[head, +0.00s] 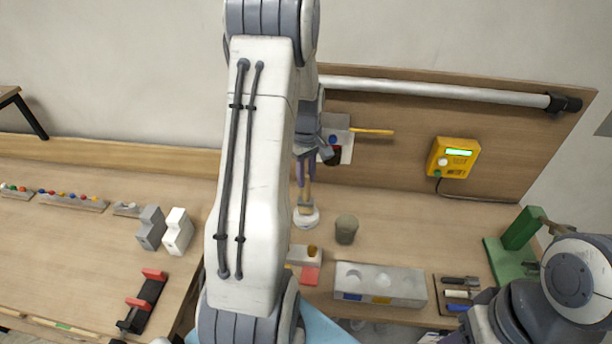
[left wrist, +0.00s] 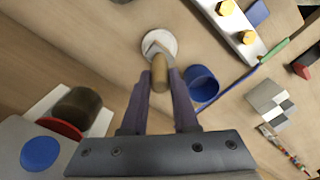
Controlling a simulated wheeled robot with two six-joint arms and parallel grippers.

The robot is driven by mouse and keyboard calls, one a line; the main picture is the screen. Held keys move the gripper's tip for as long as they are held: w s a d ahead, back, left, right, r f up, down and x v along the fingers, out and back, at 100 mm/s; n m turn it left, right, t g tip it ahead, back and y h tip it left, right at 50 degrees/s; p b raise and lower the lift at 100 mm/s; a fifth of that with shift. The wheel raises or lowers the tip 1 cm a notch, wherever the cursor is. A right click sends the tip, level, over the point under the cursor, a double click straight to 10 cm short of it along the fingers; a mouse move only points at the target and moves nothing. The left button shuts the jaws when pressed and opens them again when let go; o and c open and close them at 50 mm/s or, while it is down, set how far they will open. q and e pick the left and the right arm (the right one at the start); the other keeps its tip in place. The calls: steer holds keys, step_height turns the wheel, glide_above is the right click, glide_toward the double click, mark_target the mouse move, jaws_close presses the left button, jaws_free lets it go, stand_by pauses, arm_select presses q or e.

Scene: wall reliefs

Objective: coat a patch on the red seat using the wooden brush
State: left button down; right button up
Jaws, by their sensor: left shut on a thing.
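My left gripper (head: 305,178) is shut on the handle of the wooden brush (left wrist: 160,72). The brush points down, its pale head at a round white dish (left wrist: 158,45), also seen on the table in the head view (head: 306,219). I cannot tell whether the head touches the dish. A red disc (left wrist: 58,128), seemingly the red seat, lies on a pale wall plate (head: 345,132), beside a blue disc (left wrist: 40,153). A dark cylinder (left wrist: 78,108) stands out from the red disc and hides part of it. My left arm hides part of the table.
A grey-green cup (head: 346,229) stands right of the dish. A grey block with round hollows (head: 380,284) lies nearer. A yellow box (head: 453,158) and a metal rail (head: 430,90) are on the back panel. A green stand (head: 515,245) is at right.

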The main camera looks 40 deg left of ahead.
arm_select(q)
steer(key=shift+f+b, duration=0.3)
steer(key=shift+f, duration=0.15)
stand_by(0.3)
steer(key=shift+f, duration=0.1)
stand_by(0.9)
step_height(320, 180, up, 7)
steer(key=p, duration=0.6)
stand_by(1.0)
